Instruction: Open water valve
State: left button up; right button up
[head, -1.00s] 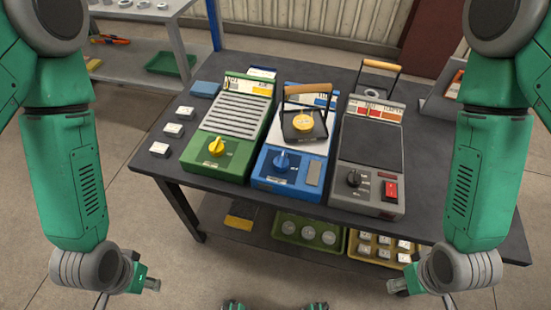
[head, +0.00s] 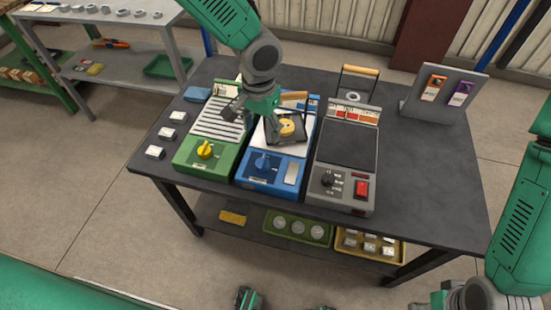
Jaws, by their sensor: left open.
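No part is clearly recognisable as a water valve. The blue unit (head: 272,183) stands mid-table with a blue knob (head: 262,163) on its front. On its top sits a dark-framed lid with a yellow disc (head: 287,129) and a wooden handle, partly hidden by my gripper. The green unit (head: 199,155) to its left has a yellow knob (head: 205,149). My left gripper (head: 253,117) is open, fingers pointing down, over the gap between the green and blue units; contact cannot be told. My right gripper (head: 428,303) is low at the bottom edge, mostly cut off, clear of the table.
A grey unit (head: 346,180) with a black knob and red switch stands right of the blue one. A slanted panel (head: 442,92) with orange and purple tags stands at the back right. Small blocks lie at the table's left edge. The table's right side is clear.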

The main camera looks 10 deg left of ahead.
aim_at(262, 160)
pick_arm(q)
notch_tip(262, 160, down, 14)
jog(key=shift+a+r, duration=0.1)
jog(key=shift+a, duration=0.05)
jog(key=shift+a, duration=0.15)
jog(key=c, duration=1.1)
